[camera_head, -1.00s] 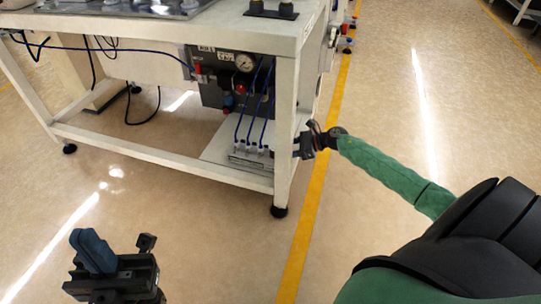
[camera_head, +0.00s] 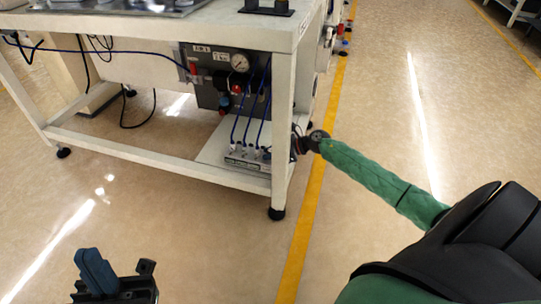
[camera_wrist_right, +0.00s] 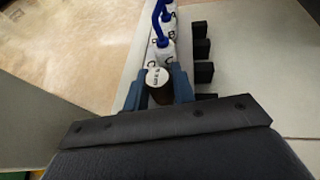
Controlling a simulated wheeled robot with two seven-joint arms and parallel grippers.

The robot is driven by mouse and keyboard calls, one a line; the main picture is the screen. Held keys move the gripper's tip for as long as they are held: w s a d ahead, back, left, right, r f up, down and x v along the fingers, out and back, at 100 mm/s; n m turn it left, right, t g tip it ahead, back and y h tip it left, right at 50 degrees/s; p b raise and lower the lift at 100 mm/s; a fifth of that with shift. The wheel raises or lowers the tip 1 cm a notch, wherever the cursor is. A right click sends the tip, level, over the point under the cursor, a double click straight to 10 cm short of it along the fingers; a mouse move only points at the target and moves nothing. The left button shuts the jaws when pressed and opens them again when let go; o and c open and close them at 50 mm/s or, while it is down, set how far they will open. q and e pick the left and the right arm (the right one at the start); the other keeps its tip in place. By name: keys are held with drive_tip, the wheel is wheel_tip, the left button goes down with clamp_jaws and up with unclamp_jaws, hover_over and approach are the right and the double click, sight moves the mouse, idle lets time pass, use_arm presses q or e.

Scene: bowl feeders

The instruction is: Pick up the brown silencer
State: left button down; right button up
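In the right wrist view, a dark brown cylinder (camera_wrist_right: 160,96), likely the brown silencer, has a pale, lettered round end (camera_wrist_right: 157,77). It stands between the two blue fingers of my right gripper (camera_wrist_right: 162,88). The fingers are beside it on both sides and look close to it; whether they press on it is unclear. In the head view, the right gripper is mostly hidden behind the table leg, and I cannot make out the silencer. My left gripper (camera_head: 96,270) is at the bottom left over open floor, its blue fingers seen side-on, so their opening cannot be judged.
White fittings with blue hoses (camera_head: 250,151) stand in a row on the white lower plate (camera_head: 212,148). Several black blocks (camera_wrist_right: 202,50) line up beside them. The white table leg (camera_head: 281,140) is close to my right arm. Clear floor lies left and right.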

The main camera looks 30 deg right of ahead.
clamp_jaws()
drive_tip(key=shift+r, duration=0.1)
